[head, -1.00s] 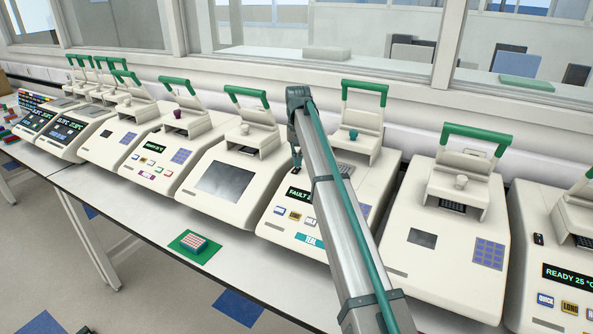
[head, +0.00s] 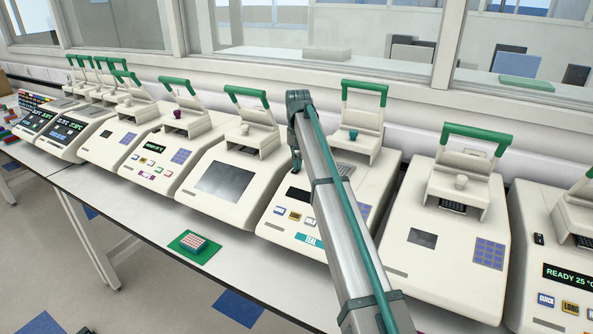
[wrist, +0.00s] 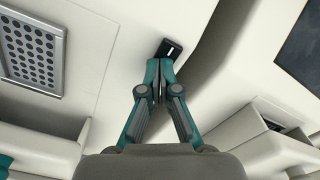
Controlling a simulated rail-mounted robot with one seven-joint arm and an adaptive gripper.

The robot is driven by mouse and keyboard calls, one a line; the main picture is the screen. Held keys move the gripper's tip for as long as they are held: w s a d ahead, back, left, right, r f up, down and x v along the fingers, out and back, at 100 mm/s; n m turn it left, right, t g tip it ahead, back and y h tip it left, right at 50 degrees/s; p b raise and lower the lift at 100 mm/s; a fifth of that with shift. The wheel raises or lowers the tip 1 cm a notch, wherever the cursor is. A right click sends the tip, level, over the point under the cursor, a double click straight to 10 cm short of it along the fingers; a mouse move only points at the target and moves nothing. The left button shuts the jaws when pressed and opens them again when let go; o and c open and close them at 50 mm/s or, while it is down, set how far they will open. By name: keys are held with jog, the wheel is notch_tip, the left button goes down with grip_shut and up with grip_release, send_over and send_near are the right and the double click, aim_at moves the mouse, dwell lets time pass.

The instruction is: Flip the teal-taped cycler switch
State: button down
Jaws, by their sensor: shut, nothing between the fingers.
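The cycler with the teal tape (head: 310,240) on its front edge stands in the middle of the bench, partly behind my arm. Its display (head: 299,196) is dark, with no text visible. Its black rocker switch (wrist: 170,48) shows in the wrist view, on the pale housing near the machine's side edge. My gripper (wrist: 160,68) is shut and empty, its fingertips at the near end of the switch; I cannot tell whether they touch it. In the head view my gripper (head: 296,166) is over the upper left of that cycler, and the switch is hidden there.
A cycler with a blank grey screen (head: 222,182) stands close on the left, another (head: 423,240) on the right. Raised lids with green handles (head: 365,87) rise behind. A green mat with a small rack (head: 194,246) lies on the bench front. A perforated block (wrist: 32,55) is beside the switch.

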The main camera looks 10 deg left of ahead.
jog(key=shift+f, duration=0.1)
jog(key=shift+r+p, duration=1.7)
jog(key=shift+r, duration=1.75)
